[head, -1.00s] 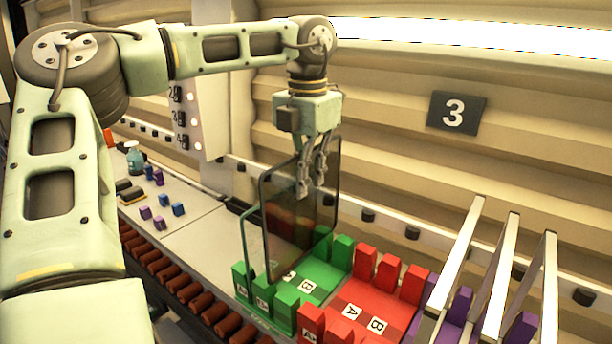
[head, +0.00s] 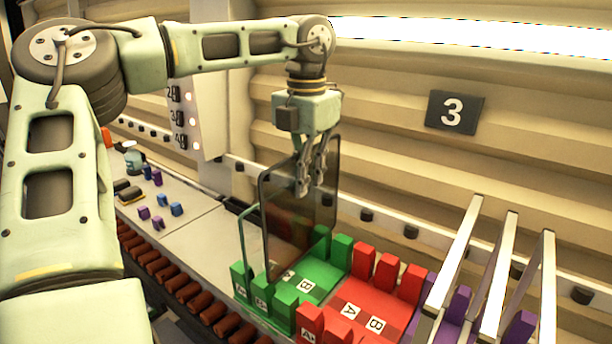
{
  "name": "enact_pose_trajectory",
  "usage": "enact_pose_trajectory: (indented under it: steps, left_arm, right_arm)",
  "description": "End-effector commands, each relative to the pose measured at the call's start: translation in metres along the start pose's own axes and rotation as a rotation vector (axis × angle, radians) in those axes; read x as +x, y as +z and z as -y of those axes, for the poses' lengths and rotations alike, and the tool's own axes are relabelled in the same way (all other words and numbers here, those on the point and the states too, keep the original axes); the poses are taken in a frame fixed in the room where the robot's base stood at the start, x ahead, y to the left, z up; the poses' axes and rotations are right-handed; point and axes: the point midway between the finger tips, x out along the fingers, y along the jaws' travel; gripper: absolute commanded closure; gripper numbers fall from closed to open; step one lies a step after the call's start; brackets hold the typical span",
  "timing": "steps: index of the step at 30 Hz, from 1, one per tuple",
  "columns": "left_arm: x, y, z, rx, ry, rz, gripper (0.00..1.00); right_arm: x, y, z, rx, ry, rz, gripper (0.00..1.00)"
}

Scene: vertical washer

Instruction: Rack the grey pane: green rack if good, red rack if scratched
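The grey pane (head: 285,225) is a dark, see-through sheet standing upright above or in the green rack (head: 312,280). My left gripper (head: 312,185) is at its upper part, fingers pointing down, and looks shut on it. I cannot tell whether its lower edge rests in a slot. A second pane with a green edge (head: 242,235) stands in the green rack, just left of the grey one and partly overlapped by it. The red rack (head: 362,300) lies right of the green one, with its visible slots empty. No scratch can be made out. My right gripper is out of view.
A purple rack (head: 455,310) with several upright pale-edged panes (head: 500,275) stands at the right. Small blue and purple blocks (head: 160,215) and a bottle (head: 135,158) lie on the left counter. A roller conveyor (head: 180,280) runs along the front. A ribbed wall is behind.

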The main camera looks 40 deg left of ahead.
Motion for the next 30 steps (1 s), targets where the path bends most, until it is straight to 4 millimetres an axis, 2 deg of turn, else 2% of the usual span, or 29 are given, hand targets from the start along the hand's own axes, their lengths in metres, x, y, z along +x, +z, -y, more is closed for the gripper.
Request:
enact_pose_trajectory:
  steps: [11, 30]
  left_arm:
    - [0.003, 0.001, 0.0, 0.0, 0.0, 0.003, 1.0]
    - [0.025, 0.001, 0.0, 0.001, 0.0, 0.003, 1.0]
  right_arm:
    - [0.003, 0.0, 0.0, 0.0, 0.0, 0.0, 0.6]
    - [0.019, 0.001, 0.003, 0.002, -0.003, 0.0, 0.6]
